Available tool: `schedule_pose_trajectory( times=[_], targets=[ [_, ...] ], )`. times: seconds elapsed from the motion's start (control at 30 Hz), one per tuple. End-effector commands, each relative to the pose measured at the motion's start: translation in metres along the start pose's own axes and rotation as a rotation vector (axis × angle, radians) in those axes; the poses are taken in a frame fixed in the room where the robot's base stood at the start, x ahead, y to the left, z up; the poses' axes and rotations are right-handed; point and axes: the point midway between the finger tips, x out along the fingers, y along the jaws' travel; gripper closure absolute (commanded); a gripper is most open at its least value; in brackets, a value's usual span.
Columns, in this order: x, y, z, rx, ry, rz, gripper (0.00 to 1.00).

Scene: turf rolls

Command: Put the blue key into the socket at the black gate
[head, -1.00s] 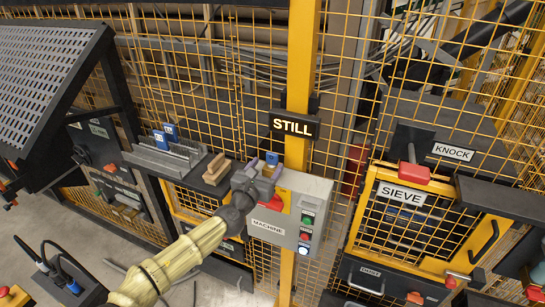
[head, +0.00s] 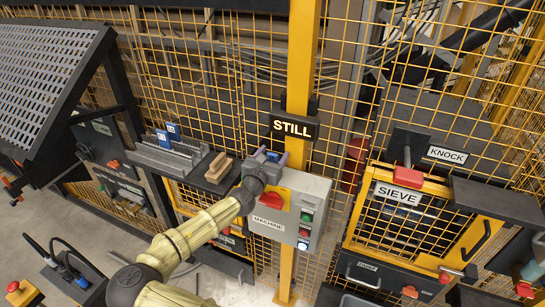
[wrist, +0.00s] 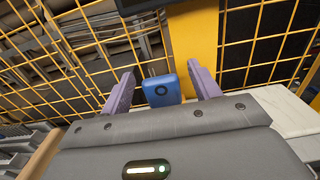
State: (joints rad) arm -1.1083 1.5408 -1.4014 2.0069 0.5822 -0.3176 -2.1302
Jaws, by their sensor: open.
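A blue key (wrist: 161,91) with a dark ring mark stands on top of the grey MACHINE box, by the yellow post. In the head view a bit of it (head: 272,156) shows among my fingers. My gripper (wrist: 166,84) is open, with one purple finger on each side of the key; I cannot tell whether either touches it. The gripper also shows in the head view (head: 270,158). Two other blue tags (head: 167,132) stand in a grey rack to the left. I cannot make out the black gate or its socket for sure.
The MACHINE box (head: 320,190) has a red switch handle and several buttons. A small shelf with a wooden block (head: 219,164) is to its left. Yellow mesh fencing stands behind. The yellow SIEVE gate (head: 395,240) is on the right.

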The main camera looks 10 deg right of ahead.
Motion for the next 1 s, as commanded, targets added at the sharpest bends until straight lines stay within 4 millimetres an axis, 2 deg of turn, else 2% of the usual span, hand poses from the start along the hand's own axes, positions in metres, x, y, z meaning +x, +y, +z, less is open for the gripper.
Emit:
schedule_pose_trajectory(
  times=[0.47, 0.73, 1.0],
  targets=[
    [-0.0004, 0.0, -0.0008, -0.001, 0.0, 0.0, 0.38],
    [-0.0004, 0.0001, -0.0008, -0.001, 0.001, 0.0, 0.88],
    [-0.0004, 0.0001, -0.0002, 0.0, 0.0, 0.0, 0.88]
  ],
)
